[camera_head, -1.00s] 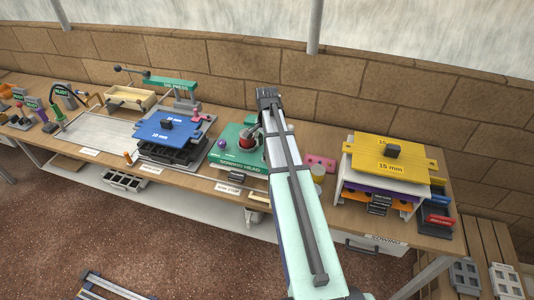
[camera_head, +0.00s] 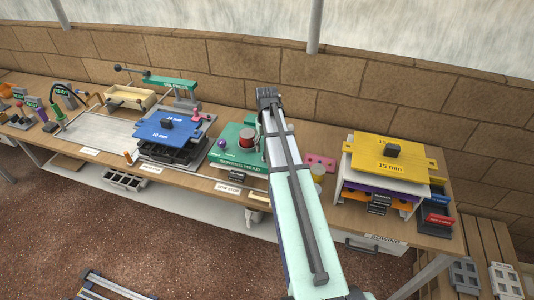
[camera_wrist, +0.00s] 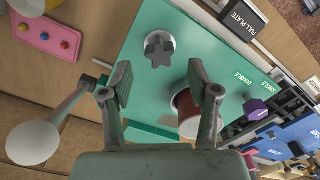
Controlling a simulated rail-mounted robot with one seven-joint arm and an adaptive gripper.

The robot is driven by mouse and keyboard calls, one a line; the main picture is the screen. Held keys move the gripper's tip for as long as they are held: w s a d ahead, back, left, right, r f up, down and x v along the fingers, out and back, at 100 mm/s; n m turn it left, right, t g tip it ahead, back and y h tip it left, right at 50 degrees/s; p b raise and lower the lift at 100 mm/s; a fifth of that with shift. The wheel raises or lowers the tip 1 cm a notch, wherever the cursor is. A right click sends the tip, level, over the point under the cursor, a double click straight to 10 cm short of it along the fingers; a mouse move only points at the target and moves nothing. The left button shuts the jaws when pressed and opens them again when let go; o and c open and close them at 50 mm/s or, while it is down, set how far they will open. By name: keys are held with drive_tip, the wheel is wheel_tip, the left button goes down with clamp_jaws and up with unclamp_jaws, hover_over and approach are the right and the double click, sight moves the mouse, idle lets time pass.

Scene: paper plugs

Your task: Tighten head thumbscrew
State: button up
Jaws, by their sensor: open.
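The green sowing head (camera_head: 228,158) sits on the bench, left of my arm in the head view. Its flat green top (camera_wrist: 140,85) fills the middle of the wrist view. A grey star-shaped thumbscrew (camera_wrist: 159,48) stands on a round pale base on that top. My gripper (camera_wrist: 158,84) is open and empty, with its two fingers spread apart. The thumbscrew appears beyond the fingertips, between their lines, and apart from them. In the head view my arm hides the gripper and the thumbscrew.
A red cylinder (camera_head: 246,137) stands on the head; my right finger partly covers it in the wrist view (camera_wrist: 187,110). A purple knob (camera_wrist: 255,107) is beside it. A pink block (camera_head: 320,163) lies right of my arm. A yellow plate (camera_head: 375,150) tops a rack further right.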

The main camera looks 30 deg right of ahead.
drive_tip(key=shift+f, duration=0.15)
idle(0.3)
drive_tip(key=shift+f+b, duration=1)
drive_tip(key=shift+f, duration=0.85)
drive_tip(key=c, duration=1.1)
